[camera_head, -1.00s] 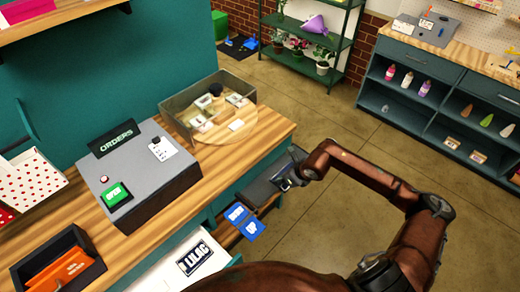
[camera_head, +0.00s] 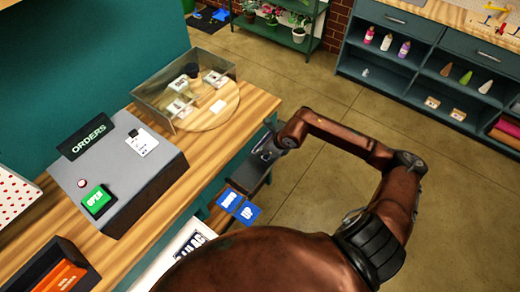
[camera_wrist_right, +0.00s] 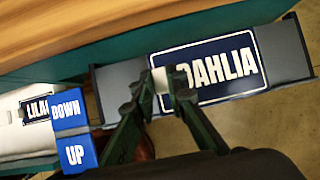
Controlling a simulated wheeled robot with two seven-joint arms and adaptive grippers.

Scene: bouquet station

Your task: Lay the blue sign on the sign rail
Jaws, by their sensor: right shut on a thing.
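The dark blue sign reading DAHLIA (camera_wrist_right: 218,72) shows in the right wrist view, face up with a white border. It lies over a grey rail (camera_wrist_right: 287,50) along the counter's side; I cannot tell whether it rests fully on it. My right gripper (camera_wrist_right: 162,92) is shut on the sign's left part, and its fingers cover the left end. My left gripper is not in view.
Blue DOWN (camera_wrist_right: 68,108) and UP (camera_wrist_right: 76,154) plates sit left of the rail. A LILAC sign (camera_wrist_right: 36,108) lies on a white surface beyond them. The wooden counter (camera_head: 262,105) holds a clear-walled box (camera_head: 150,100) and a grey ORDERS unit (camera_head: 150,175).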

